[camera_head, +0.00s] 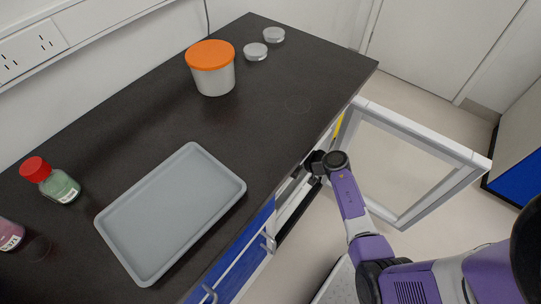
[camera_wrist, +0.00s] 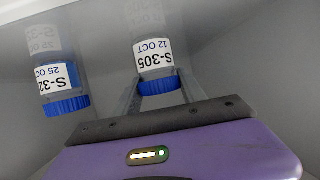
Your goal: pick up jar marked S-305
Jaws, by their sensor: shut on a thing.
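The jar marked S-305 (camera_wrist: 153,58) is in the wrist view, a clear jar with a blue lid and a white label reading S-305, 12 OCT. It appears upside down in the picture. My gripper (camera_wrist: 158,80) has one finger on each side of it and is shut on it near the lid. A second jar with a blue lid and a label starting S-32 (camera_wrist: 57,78) stands to the left, apart from my fingers. In the head view my arm reaches into the cabinet under the counter; the fingers and both jars are hidden there.
A glazed cabinet door (camera_head: 410,160) stands open to the right of my arm. On the dark counter (camera_head: 285,130) are a grey tray (camera_head: 170,210), an orange-lidded tub (camera_head: 212,72), a red-capped jar (camera_head: 55,183) and two small clear dishes. Pale cabinet walls surround the jars.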

